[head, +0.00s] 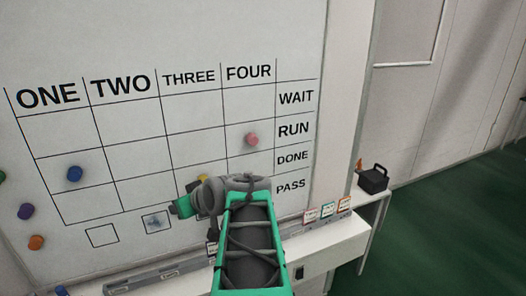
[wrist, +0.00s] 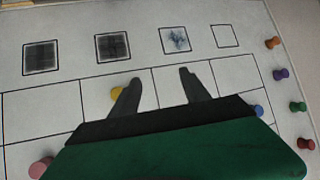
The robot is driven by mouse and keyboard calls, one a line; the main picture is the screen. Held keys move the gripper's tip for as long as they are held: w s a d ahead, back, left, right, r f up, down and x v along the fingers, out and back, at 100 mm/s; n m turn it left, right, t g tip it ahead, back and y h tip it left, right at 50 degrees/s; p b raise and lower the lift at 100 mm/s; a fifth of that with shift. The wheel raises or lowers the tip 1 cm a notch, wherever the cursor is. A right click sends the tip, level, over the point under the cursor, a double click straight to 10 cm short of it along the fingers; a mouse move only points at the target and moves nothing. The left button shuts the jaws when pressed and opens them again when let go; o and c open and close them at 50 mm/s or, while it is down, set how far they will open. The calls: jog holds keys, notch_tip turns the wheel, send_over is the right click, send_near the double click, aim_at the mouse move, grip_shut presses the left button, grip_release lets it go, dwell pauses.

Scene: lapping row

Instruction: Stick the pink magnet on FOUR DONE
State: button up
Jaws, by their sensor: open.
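The pink magnet (head: 251,139) sits on the whiteboard in column FOUR, in the RUN row, above the DONE row. It also shows at the lower left of the wrist view (wrist: 40,167), partly cut off by my gripper's body. My gripper (wrist: 160,76) is open, with nothing between its fingers, in front of the lower part of the grid. In the head view my gripper (head: 180,206) is below and left of the pink magnet, partly hidden by my arm. The FOUR DONE cell (head: 250,165) looks bare in the head view.
A yellow magnet (wrist: 117,93) is beside the left finger in the wrist view. A blue magnet (head: 75,173) is in column ONE. Orange (head: 36,242), purple (head: 26,211) and other magnets line the board's left side. A ledge (head: 330,228) with small boxes runs below.

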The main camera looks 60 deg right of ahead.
jog(key=s+d+r+m+t+h, duration=0.1)
jog(key=s+d+r+h, duration=0.15)
jog(key=d, duration=0.45)
jog(key=s+d+r+m+t+h, duration=0.1)
jog(key=s+d+r, duration=0.25)
jog(key=d, duration=0.35)
jog(key=m+t+h, duration=0.1)
jog(key=h, duration=0.2)
send_near(255, 142)
jog(key=x, duration=0.2)
jog(key=shift+y, duration=0.35)
jog(key=p+x, duration=0.1)
jog(key=x, duration=0.3)
jog(key=p+x, duration=0.1)
jog(key=x, duration=0.1)
jog(key=shift+r+p, duration=0.3)
jog(key=shift+w+d+f, duration=0.2)
jog(key=shift+w+d, duration=0.15)
jog(key=shift+w, duration=0.15)
jog(key=shift+c, duration=0.4)
grip_shut()
jog(key=shift+s, duration=0.1)
